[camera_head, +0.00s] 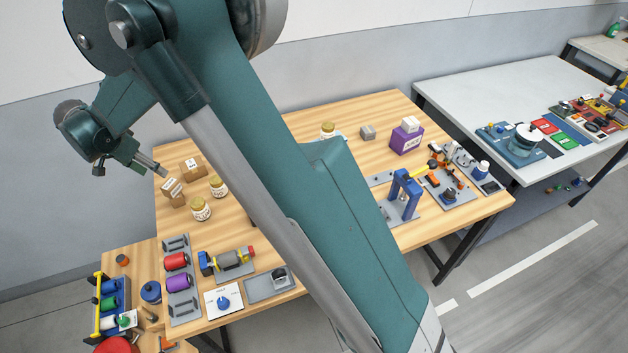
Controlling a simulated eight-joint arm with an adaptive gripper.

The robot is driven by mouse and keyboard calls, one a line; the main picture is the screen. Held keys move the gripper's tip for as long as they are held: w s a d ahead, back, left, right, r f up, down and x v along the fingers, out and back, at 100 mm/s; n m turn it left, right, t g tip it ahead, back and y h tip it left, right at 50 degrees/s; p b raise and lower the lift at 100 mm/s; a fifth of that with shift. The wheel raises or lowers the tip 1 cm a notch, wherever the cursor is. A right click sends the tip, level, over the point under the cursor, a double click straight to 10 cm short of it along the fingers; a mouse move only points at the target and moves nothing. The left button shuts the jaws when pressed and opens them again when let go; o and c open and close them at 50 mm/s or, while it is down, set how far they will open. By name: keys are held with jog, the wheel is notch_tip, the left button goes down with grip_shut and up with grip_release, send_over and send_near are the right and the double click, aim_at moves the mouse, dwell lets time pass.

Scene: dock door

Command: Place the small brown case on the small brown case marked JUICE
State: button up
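Small brown cases stand at the far left of the wooden table. One brown case (193,172) has a white label on it. Another brown case (177,201) stands in front of it and to its left, with a white-labelled piece at its top. I cannot tell whether that is one case or two stacked. The labels are too small to read, so I cannot tell which is marked JUICE. My gripper (158,169) is at the left, pointing down and right, close to the cases in the picture. Its fingers are too small to tell open from shut or whether they touch a case.
Two jars (201,209) stand right of the cases. A purple box (406,140) with a white box on top and a grey block (368,132) are at the back. Spools, fixtures and tools fill the front and right. My arm hides the table's middle.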

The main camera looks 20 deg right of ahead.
jog(key=s+d+r+n+y, duration=0.1)
jog(key=s+d+r, duration=0.45)
jog(key=d, duration=0.35)
jog(key=s+d+r+n+t, duration=0.1)
jog(key=s+d+r+n, duration=0.1)
jog(key=s+d+r, duration=0.35)
jog(key=s+d+r+n+y, duration=0.1)
jog(key=s+d+r, duration=0.2)
jog(key=d+r, duration=0.55)
jog(key=s+d+f+n+t, duration=0.1)
jog(key=s+d+f+n, duration=0.1)
jog(key=s+d, duration=0.8)
jog(key=s+d+f+n+t+y, duration=0.1)
jog(key=s+d+f+n+t, duration=0.1)
jog(key=s+d, duration=0.7)
jog(key=s, duration=0.5)
jog(key=shift+s+d+f+n, duration=0.3)
jog(key=shift+s+d+n, duration=0.05)
jog(key=shift+s+n, duration=0.05)
